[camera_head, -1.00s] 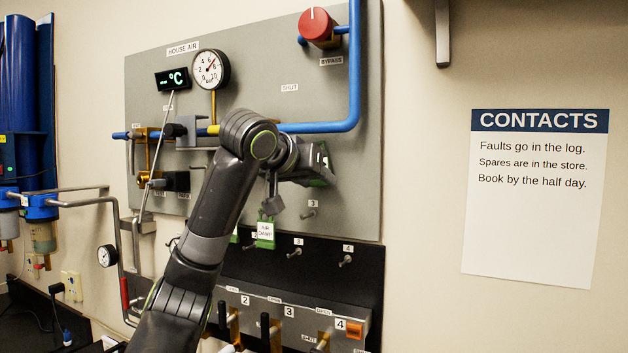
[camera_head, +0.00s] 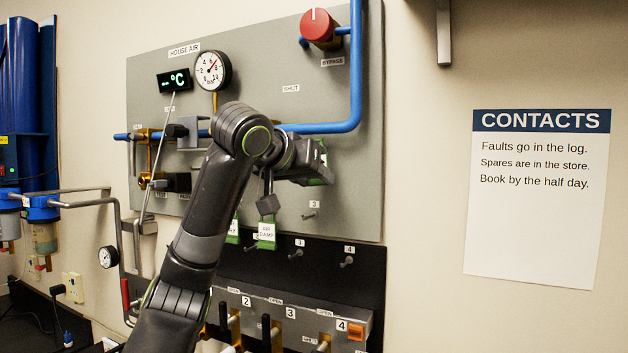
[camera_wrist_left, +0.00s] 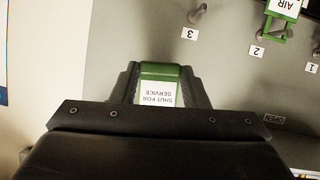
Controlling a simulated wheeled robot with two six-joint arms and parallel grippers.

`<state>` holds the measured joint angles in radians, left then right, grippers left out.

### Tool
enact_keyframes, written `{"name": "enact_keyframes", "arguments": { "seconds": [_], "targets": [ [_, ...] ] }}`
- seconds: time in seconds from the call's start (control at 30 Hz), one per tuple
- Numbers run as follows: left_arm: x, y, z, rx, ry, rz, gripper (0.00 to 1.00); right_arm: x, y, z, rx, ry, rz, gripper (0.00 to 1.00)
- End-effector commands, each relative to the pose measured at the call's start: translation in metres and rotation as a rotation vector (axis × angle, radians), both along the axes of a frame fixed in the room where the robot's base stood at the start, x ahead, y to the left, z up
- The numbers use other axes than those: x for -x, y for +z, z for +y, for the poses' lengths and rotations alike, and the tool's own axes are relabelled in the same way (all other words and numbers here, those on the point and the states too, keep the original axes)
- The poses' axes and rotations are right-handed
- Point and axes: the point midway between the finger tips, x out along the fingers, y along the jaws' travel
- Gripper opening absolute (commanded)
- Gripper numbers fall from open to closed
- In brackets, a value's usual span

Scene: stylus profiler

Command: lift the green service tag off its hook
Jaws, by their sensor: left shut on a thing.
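My left gripper (camera_head: 326,166) is in front of the grey panel, right of the gauge and below the SHUT label. In the left wrist view its two fingers (camera_wrist_left: 160,90) are shut on a green service tag (camera_wrist_left: 157,87), with a white label reading SHUT FOR SERVICE, upside down in that view. In the head view the gripper mostly hides this tag. I cannot see the tag's hook, nor tell whether the tag still touches one. My right gripper is not in view.
A green AIR DAMP tag (camera_head: 267,234) hangs at hook 2, with another green tag (camera_head: 233,232) beside it. Hook 3 (camera_head: 309,216) on the panel is bare. A blue pipe (camera_head: 355,70) and red bypass knob (camera_head: 318,30) are above. Valve levers (camera_head: 266,328) stand below.

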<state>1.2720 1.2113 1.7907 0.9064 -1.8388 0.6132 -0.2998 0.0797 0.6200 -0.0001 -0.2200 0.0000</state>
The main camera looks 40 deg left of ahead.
Motion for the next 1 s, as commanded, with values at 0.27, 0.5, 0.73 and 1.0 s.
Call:
{"name": "enact_keyframes", "arguments": {
  "seconds": [0.27,0.5,0.73,1.0],
  "targets": [
    [0.017,-0.001,-0.005,-0.001,0.001,-0.002,0.0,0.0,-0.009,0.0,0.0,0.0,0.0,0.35],
    [0.03,-0.001,-0.009,-0.002,0.001,-0.002,0.0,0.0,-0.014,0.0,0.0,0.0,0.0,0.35],
    [0.044,-0.001,-0.013,-0.001,0.001,-0.001,0.0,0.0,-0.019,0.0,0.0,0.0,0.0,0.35],
    [0.059,-0.001,-0.018,-0.001,0.001,-0.001,0.0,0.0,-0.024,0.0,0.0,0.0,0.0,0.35]
  ]
}}
